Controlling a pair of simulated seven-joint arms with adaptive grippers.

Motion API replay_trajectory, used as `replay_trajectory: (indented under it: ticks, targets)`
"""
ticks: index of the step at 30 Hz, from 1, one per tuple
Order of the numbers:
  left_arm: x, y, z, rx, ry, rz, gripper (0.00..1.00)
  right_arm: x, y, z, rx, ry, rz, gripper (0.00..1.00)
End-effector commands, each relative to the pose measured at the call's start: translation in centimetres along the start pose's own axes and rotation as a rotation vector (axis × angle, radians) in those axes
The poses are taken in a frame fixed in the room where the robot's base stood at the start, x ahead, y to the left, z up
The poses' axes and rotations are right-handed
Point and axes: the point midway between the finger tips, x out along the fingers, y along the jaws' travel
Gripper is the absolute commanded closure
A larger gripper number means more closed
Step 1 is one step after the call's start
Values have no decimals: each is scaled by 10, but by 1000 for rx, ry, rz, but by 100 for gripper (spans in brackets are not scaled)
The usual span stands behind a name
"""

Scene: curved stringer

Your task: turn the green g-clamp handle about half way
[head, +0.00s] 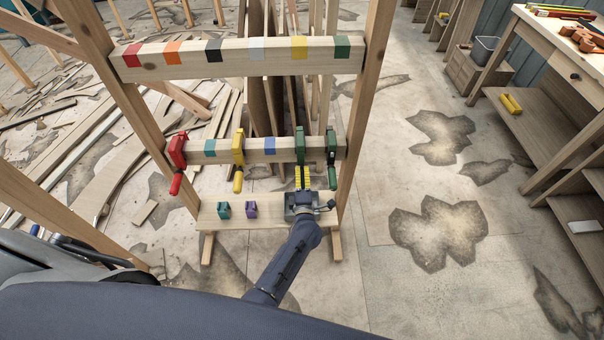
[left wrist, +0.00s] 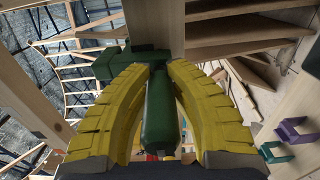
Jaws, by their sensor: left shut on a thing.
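A green g-clamp (head: 300,143) hangs on the middle rail of the wooden rack, with its handle pointing down. My left gripper (head: 303,178), with yellow fingers, is right below this clamp. In the left wrist view the yellow fingertips (left wrist: 161,75) are shut on the long green handle (left wrist: 158,112), one finger on each side. The clamp's green body (left wrist: 122,62) shows beyond the fingers. A second, darker green clamp (head: 331,146) hangs just to the right on the same rail, its handle close beside my gripper. My right gripper is not in view.
A red clamp (head: 177,152) and a yellow clamp (head: 238,148) hang farther left on the rail. A teal clamp (head: 224,210) and a purple clamp (head: 251,209) sit on the lower board. A workbench (head: 560,55) stands at the right, with open floor between.

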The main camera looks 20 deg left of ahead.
Motion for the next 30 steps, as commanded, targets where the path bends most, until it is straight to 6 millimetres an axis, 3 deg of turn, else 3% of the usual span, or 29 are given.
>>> replay_trajectory:
  ticks: [14, 15, 22, 30]
  targets:
    - [0, 0, 0, 11, -1, 0, 100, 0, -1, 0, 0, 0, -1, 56]
    - [0, 0, 0, 11, -1, 0, 80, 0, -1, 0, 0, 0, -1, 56]
    - [0, 0, 0, 10, -1, 0, 53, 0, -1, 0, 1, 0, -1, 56]
    - [0, 0, 0, 7, 0, 0, 52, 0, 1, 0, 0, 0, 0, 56]
